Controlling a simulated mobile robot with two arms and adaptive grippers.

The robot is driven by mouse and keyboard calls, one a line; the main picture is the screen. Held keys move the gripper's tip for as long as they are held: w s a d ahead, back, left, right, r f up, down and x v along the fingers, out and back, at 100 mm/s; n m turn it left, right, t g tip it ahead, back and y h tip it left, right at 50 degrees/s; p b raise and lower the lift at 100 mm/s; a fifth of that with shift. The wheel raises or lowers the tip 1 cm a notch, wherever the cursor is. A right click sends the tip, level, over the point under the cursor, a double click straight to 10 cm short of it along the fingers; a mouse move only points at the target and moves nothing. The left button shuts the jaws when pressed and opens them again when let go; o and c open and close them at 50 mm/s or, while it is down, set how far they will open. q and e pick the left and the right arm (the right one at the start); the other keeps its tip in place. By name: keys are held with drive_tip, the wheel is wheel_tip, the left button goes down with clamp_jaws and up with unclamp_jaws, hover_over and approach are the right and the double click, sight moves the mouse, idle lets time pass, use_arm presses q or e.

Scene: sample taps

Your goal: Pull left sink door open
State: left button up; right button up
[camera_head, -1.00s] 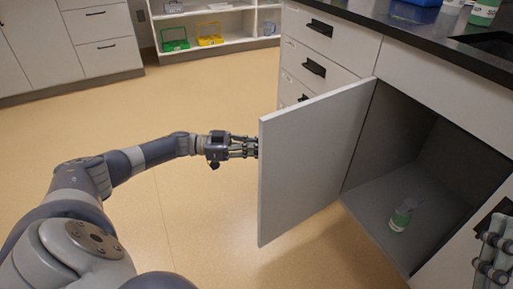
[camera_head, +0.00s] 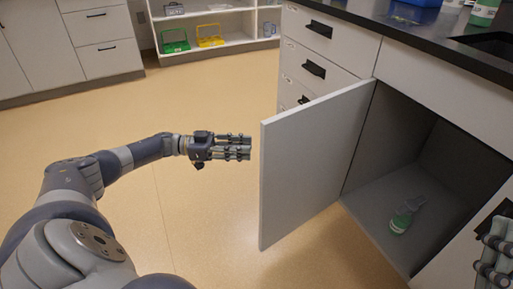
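The left sink door (camera_head: 310,168) is a pale grey panel. It stands swung well out from the sink cabinet, so the dark interior (camera_head: 385,195) shows. My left gripper (camera_head: 250,147) is to the left of the door's free edge, over the open floor, with a small gap between its fingertips and the door in the picture. It holds nothing visible; its finger spread is unclear. My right gripper (camera_head: 490,258) is partly cut off at the lower right edge, in front of the cabinet front on that side.
A drawer stack (camera_head: 320,65) is left of the opening, under the black countertop (camera_head: 440,32). Green (camera_head: 174,42) and yellow (camera_head: 210,36) racks are on a far shelf. The floor at left is clear.

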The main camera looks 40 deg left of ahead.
use_arm(q)
drive_tip(key=v, duration=0.6)
drive_tip(key=shift+a, duration=0.1)
idle(0.4)
